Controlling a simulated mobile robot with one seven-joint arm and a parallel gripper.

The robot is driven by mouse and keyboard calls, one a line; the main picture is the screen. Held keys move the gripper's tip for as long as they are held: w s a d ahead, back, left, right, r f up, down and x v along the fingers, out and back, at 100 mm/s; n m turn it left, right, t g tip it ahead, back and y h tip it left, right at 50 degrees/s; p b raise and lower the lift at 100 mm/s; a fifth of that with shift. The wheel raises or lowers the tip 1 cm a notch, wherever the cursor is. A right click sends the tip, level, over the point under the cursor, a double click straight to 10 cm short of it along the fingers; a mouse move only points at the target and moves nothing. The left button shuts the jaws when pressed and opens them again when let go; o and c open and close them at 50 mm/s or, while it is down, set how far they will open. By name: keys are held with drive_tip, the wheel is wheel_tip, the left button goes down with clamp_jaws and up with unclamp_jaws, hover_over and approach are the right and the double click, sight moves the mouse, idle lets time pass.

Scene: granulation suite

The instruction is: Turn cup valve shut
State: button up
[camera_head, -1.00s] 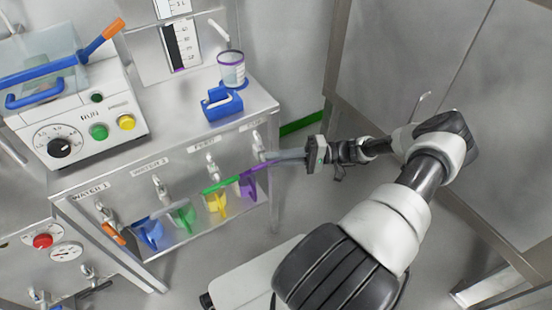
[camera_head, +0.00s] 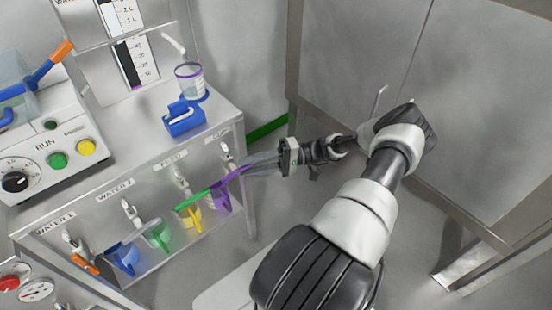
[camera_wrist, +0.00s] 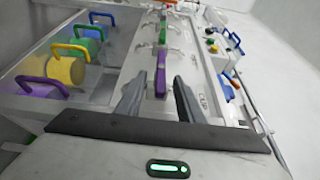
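The cup valve's purple lever (camera_head: 236,173) sticks out from the front panel at the right end of a row of valves. In the wrist view the purple lever (camera_wrist: 160,76) lies between my two fingers, beside the "CUP" label (camera_wrist: 203,106). My gripper (camera_wrist: 160,88) is open, with a visible gap on each side of the lever. In the head view my gripper (camera_head: 258,164) reaches the lever's outer end from the right. The lever's exact contact with the fingers is unclear in the head view.
The green lever (camera_head: 193,198) of the neighbouring valve is close by on the left. Purple (camera_head: 223,197), yellow (camera_head: 192,217), green and blue handled containers stand below the valves. A clear cup (camera_head: 189,82) and blue holder (camera_head: 184,117) are on top. A grey cabinet (camera_head: 390,80) stands right.

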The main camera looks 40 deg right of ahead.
drive_tip(key=v, duration=1.5)
drive_tip(key=shift+d, duration=0.4)
drive_tip(key=shift+s, duration=0.1)
